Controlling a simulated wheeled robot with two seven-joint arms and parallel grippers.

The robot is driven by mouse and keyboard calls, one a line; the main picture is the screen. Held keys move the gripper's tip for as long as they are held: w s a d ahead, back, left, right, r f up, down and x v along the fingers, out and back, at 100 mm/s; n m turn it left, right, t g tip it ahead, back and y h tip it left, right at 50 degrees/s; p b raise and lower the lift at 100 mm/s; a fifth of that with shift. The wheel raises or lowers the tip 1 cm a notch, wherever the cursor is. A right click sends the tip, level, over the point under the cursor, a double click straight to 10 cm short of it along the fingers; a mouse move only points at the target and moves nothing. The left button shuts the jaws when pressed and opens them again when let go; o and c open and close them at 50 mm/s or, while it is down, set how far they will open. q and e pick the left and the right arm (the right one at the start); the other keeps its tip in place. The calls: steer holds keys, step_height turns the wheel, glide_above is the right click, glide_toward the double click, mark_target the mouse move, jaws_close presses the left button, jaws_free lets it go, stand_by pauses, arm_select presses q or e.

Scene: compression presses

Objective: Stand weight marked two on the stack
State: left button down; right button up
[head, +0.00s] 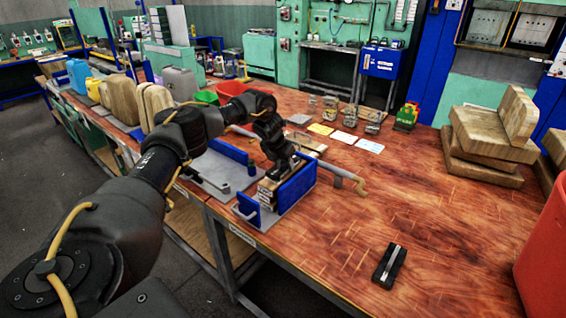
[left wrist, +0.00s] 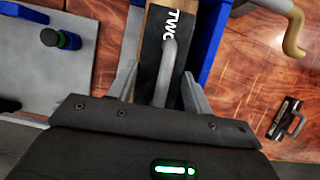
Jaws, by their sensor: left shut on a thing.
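The weight marked two (left wrist: 152,62) is dark, with "TWO" in white letters and a grey loop handle, in the left wrist view. My left gripper (left wrist: 165,80) is shut on its handle. In the head view my left gripper (head: 283,165) is pointing down over the press with blue walls (head: 297,187). The stack (head: 268,192) of light wooden pieces shows in that press, directly below the gripper. The wrist view shows wood (left wrist: 155,22) beside the weight; whether the weight touches it I cannot tell. My right gripper is out of view.
Another dark block with a handle (head: 389,266) lies on the table at the front right. A second press plate (head: 212,172) with a blue bar is to the left. A crank handle (head: 345,177) sticks out rightward. Wooden blocks (head: 490,140) and a red bin (head: 545,245) stand right.

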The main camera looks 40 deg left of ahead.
arm_select(q)
steer(key=shift+f, duration=0.35)
stand_by(0.5)
steer(key=c, duration=0.6)
jaws_free()
steer(key=shift+o, duration=0.2)
steer(key=shift+s+f, duration=0.15)
steer(key=shift+f, duration=0.05)
steer(key=b+v, duration=0.2)
steer(key=v, duration=0.9)
steer(key=shift+r, duration=0.15)
